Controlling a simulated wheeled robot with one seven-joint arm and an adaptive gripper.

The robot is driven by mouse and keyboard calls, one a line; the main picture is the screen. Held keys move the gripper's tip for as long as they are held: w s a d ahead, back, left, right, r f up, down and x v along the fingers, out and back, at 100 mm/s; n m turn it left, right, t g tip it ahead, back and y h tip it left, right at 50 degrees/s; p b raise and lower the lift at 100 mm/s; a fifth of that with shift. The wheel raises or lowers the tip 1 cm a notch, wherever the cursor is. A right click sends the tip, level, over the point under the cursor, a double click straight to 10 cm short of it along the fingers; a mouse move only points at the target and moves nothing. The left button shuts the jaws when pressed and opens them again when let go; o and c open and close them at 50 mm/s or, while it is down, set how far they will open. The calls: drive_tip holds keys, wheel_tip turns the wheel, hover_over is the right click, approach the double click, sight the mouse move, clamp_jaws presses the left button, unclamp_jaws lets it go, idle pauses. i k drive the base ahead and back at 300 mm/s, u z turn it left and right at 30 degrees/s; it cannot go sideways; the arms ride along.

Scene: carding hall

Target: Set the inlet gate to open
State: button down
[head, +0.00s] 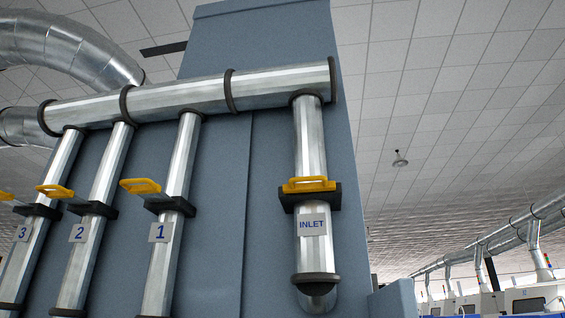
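The inlet pipe (310,150) is a vertical metal duct on the right of the blue-grey cabinet, with a label reading INLET (312,224). Its gate is a dark collar (288,201) around the pipe with a yellow handle (309,185) just above the collar. The handle lies close against the front of the pipe; I cannot tell from this view whether the gate is open or closed. My gripper is not in view.
Pipes labelled 1 (160,232), 2 (79,233) and 3 (22,233) stand to the left, each with a yellow handle sticking out leftward. A horizontal duct (180,96) joins them above. The blue-grey cabinet (270,50) stands behind. Machines (490,303) show far right.

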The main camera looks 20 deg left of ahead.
sight(291, 187)
drive_tip(key=u, duration=0.25)
drive_tip(key=k, duration=0.85)
drive_tip(key=u, duration=0.25)
